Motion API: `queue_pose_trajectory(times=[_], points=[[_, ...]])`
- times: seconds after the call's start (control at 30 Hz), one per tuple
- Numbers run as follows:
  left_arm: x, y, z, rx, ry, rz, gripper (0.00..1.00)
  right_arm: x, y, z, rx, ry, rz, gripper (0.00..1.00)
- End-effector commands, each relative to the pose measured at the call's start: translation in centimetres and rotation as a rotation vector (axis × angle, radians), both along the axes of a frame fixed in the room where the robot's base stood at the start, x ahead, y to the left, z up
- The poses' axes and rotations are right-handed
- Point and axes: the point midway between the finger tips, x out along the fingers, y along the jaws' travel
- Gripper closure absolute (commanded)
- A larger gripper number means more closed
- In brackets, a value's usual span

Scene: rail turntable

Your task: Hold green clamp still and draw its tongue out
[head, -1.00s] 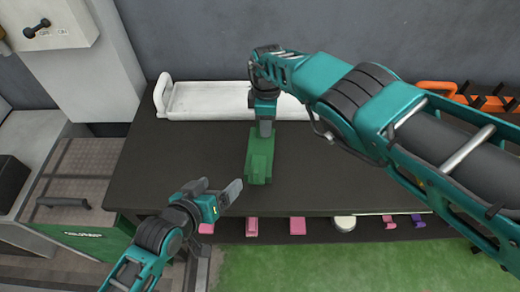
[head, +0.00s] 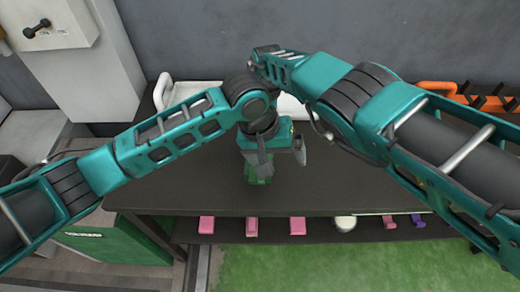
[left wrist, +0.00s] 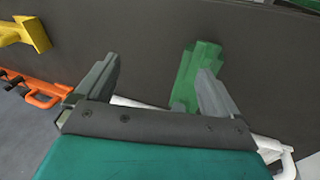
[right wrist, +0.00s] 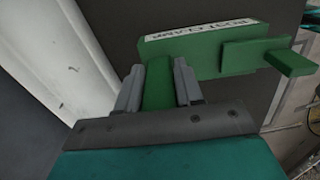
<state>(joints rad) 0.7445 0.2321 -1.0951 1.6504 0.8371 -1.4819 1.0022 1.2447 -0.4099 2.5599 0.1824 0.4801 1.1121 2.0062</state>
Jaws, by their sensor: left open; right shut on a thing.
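The green clamp (head: 258,168) stands on the dark bench, partly hidden behind my left gripper. In the right wrist view its body (right wrist: 205,55) bears a white label, and a narrower green tongue (right wrist: 255,54) with an end tab sticks out to the right. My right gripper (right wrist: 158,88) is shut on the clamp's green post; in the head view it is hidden. My left gripper (head: 282,160) is open and empty, in front of the clamp in the head view. In the left wrist view the clamp (left wrist: 190,70) shows beyond the right-hand finger, not between the fingers.
A white tray (head: 180,97) lies at the back of the bench (head: 180,185). An orange rack (head: 440,88) is at the back right. Several pink pieces (head: 252,227) sit on a lower shelf along the front. The bench left of the clamp is clear.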

Motion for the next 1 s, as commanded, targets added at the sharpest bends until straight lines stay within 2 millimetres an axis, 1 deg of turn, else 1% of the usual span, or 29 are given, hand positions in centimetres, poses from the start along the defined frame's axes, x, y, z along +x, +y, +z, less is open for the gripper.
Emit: queue_pose_trajectory(times=[0.03,0.1,0.2,0.33,0.47,0.57,0.67,1.0], points=[[0.4,0.8,0.4,0.062,0.011,0.001,0.04,0.0,0.0,0.0,0.001,-0.001,0.0,1.0],[0.6,1.8,0.8,0.139,0.035,0.007,0.04,0.0,0.0,0.0,0.001,-0.001,0.0,1.0],[0.8,3.1,1.4,0.224,0.058,0.018,0.04,0.0,0.0,0.0,0.001,-0.001,0.0,1.0],[1.0,4.1,1.8,0.289,0.072,0.031,0.04,0.0,0.1,0.0,0.001,-0.001,0.0,1.0],[1.0,4.4,1.5,0.309,0.079,0.035,0.04,0.0,0.1,0.0,0.001,-0.001,0.0,1.0],[1.0,4.4,0.7,0.309,0.08,0.035,0.04,0.0,0.1,0.0,0.001,0.0,0.0,1.0],[1.0,4.4,-0.6,0.308,0.08,0.034,0.04,0.0,0.1,0.0,0.001,0.0,0.0,1.0],[0.9,4.4,-5.6,0.306,0.08,0.034,0.04,0.0,0.1,0.0,0.001,0.0,0.0,1.0]])
